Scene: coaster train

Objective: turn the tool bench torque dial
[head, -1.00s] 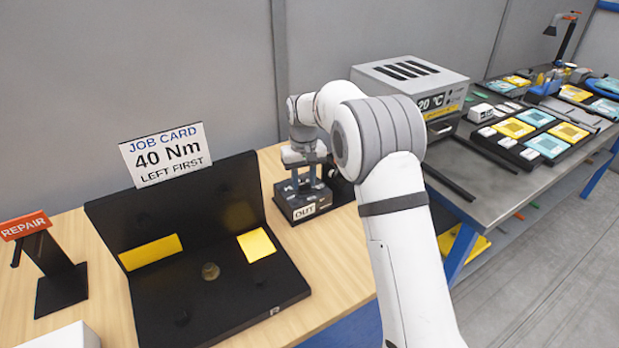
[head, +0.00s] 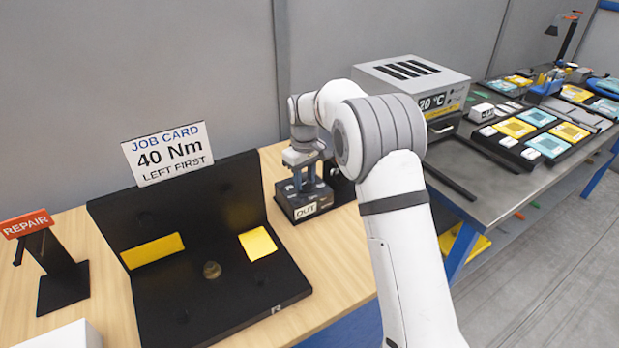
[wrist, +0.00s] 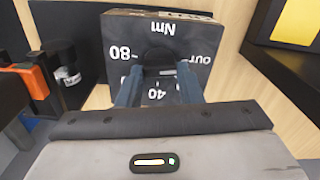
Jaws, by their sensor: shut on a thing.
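The torque dial is a dark round knob (wrist: 158,57) on a dark box (wrist: 120,32) in the wrist view. White markings around it read "Nm", "80", "40" and "OUT", upside down or tilted in this view. My gripper (wrist: 160,82) is shut on the knob, one finger at each side. The fingers hide much of the knob, and I cannot tell where it points. In the head view my gripper (head: 304,180) reaches down onto the box, whose front label reads "OUT" (head: 305,211).
A job card (head: 168,153) reads "40 Nm, LEFT FIRST". It stands behind a black fixture (head: 240,305) with yellow plates. A "REPAIR" stand (head: 62,285) is at the left. A grey oven-like unit (head: 410,75) and a steel table with trays are at the right.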

